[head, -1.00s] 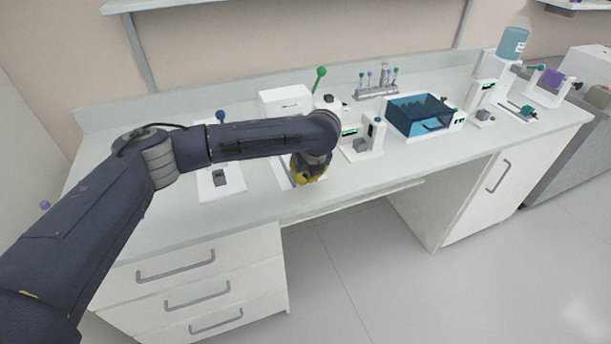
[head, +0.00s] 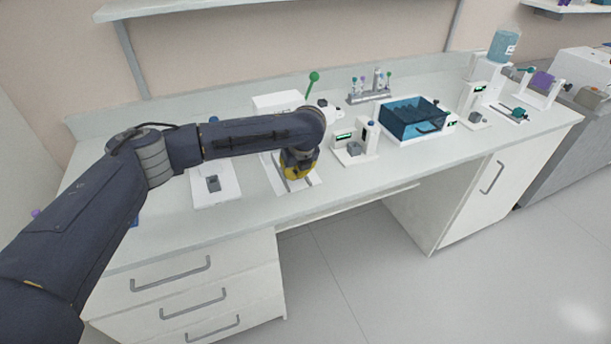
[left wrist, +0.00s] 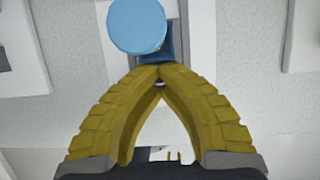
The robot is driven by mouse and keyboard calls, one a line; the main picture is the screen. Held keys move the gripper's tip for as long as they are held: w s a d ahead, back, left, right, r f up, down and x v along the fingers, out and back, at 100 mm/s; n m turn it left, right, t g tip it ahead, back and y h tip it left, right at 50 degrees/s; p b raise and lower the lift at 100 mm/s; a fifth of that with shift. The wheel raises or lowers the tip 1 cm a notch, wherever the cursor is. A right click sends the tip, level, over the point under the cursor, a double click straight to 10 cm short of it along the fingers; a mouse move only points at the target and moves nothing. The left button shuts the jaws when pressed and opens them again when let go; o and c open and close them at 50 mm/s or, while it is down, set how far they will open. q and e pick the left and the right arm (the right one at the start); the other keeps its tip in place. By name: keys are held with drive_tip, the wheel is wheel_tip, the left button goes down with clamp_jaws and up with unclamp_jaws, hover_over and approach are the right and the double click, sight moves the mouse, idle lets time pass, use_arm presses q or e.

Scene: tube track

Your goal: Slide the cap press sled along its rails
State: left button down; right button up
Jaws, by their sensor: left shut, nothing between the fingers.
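My left gripper (head: 299,176) is shut and empty, low over a white base plate with dark rails (head: 281,186) on the bench. In the left wrist view its yellow fingertips (left wrist: 160,78) meet just at the near side of a small blue block (left wrist: 173,48), topped by a round light-blue knob (left wrist: 138,25). This looks like the cap press sled, on a grey track in a white base. I cannot tell whether the fingertips touch it. In the head view the sled is hidden behind my gripper and arm. My right gripper is not in view.
A white device plate (head: 216,187) lies to the left, partly under my arm. A white stand with a grey block (head: 355,148) is close on the right. Further right is a blue transparent bin (head: 412,118). A green-knobbed lever (head: 313,77) rises behind. The front bench strip is clear.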

use_arm(q)
drive_tip(key=c, duration=2.2)
unclamp_jaws()
drive_tip(key=c, duration=1.3)
unclamp_jaws()
drive_tip(key=shift+v, duration=6)
